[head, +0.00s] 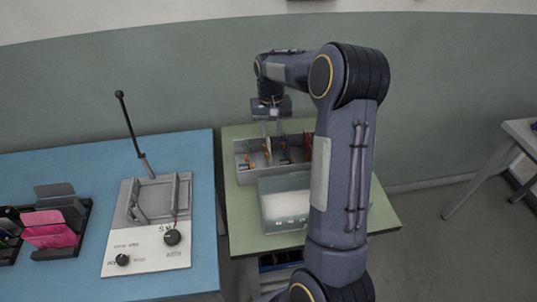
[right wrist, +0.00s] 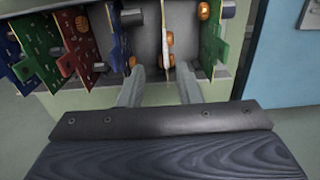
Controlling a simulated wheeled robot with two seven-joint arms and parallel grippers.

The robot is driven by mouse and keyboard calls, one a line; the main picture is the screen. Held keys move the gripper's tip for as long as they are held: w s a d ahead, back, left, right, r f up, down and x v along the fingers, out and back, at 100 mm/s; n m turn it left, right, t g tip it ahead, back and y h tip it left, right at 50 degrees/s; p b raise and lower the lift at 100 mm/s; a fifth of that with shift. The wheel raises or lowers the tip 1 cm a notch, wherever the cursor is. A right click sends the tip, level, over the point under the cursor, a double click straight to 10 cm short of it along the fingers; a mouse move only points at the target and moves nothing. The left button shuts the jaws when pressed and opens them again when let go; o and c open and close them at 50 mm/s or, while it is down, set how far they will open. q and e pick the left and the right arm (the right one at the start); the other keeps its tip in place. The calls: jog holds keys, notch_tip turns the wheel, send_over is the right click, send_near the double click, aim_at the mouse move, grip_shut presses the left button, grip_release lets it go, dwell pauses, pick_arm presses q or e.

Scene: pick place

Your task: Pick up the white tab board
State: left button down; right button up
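My right gripper (head: 272,130) is above the grey divided bin on the green table, pointing down. In the right wrist view its two fingers (right wrist: 162,88) are spread apart with nothing visible held between them. A thin pale-edged board (right wrist: 167,35) with orange round parts stands almost edge-on beyond the gap between the fingers; it looks like the white tab board, though its tab is not clear. In the head view I cannot single it out among the boards in the bin. My left gripper is not in view.
The grey bin (head: 246,164) holds several upright boards: a red one (right wrist: 80,42), a blue one (right wrist: 28,45) and a green one (right wrist: 212,45) beside the pale one. A blue table (head: 80,165) with a tester (head: 148,247) is at left.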

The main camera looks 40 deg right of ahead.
aim_at(269, 143)
jog(key=f, duration=0.6)
jog(key=shift+w+a+p, duration=0.1)
jog(key=shift+a+p, duration=0.2)
jog(key=shift+a, duration=0.05)
jog(key=shift+r, duration=0.1)
grip_shut()
